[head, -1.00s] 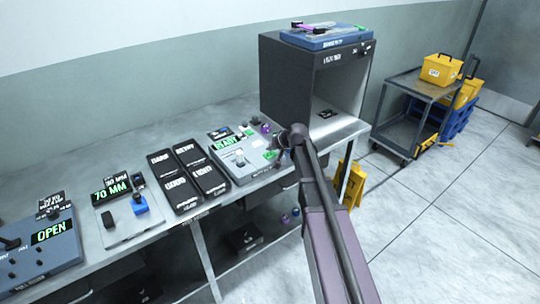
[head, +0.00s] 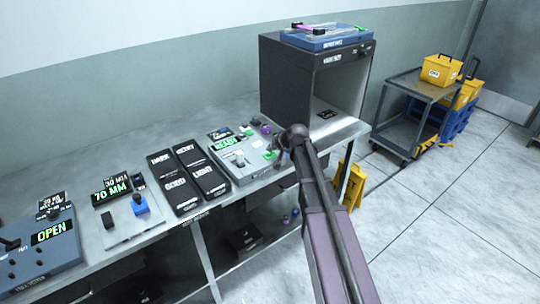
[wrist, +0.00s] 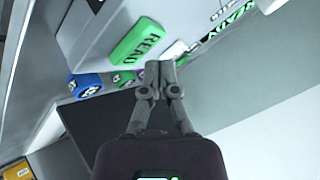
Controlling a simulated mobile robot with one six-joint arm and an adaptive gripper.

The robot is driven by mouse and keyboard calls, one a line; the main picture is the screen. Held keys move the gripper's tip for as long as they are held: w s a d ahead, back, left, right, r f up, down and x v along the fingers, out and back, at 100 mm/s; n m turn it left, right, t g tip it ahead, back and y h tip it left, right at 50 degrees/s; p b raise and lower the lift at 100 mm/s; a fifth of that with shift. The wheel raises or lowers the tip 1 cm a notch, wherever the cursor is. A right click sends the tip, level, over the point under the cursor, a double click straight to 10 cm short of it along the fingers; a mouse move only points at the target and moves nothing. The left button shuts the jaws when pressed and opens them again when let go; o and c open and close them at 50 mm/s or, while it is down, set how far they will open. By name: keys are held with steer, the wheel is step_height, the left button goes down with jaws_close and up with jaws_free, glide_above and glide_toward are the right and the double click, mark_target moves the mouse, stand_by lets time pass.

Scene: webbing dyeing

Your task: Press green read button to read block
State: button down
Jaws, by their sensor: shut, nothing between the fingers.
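The green READ button (wrist: 140,40) is a raised block with dark lettering on a pale grey device in the wrist view. In the head view the button (head: 270,155) is a small green patch at the right of the reader device (head: 240,170), partly behind my arm. My gripper (wrist: 160,68) is shut and empty. In the wrist view its fingertips appear just below and right of the button. I cannot tell whether they touch it. In the head view my gripper (head: 274,150) is over the device's right side, partly hidden by my arm.
A READY display (head: 224,143) glows green on the device. Dark labelled blocks (head: 188,178) lie to its left. A dark open-fronted booth (head: 315,80) stands behind. Small blue (wrist: 87,84) and green round items lie near the button. A trolley (head: 405,115) stands right.

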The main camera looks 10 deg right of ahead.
mark_target(271, 155)
steer(key=shift+f+b, duration=0.85)
steer(key=shift+b, duration=0.05)
stand_by(1.2)
stand_by(0.3)
steer(key=shift+r+p, duration=0.9)
steer(key=shift+p, duration=0.05)
step_height(271, 155, up, 5)
steer(key=p, duration=0.5)
stand_by(0.8)
steer(key=s+f+n+g+h, duration=0.1)
steer(key=s+g, duration=0.3)
steer(key=s, duration=1.1)
steer(key=s+f+n+g+h, duration=0.1)
steer(key=s+f+g+h, duration=0.2)
steer(key=s, duration=1.2)
steer(key=shift+s+f+n+g+h, duration=0.25)
steer(key=shift+f+n+g+h, duration=0.15)
steer(key=shift+f, duration=0.45)
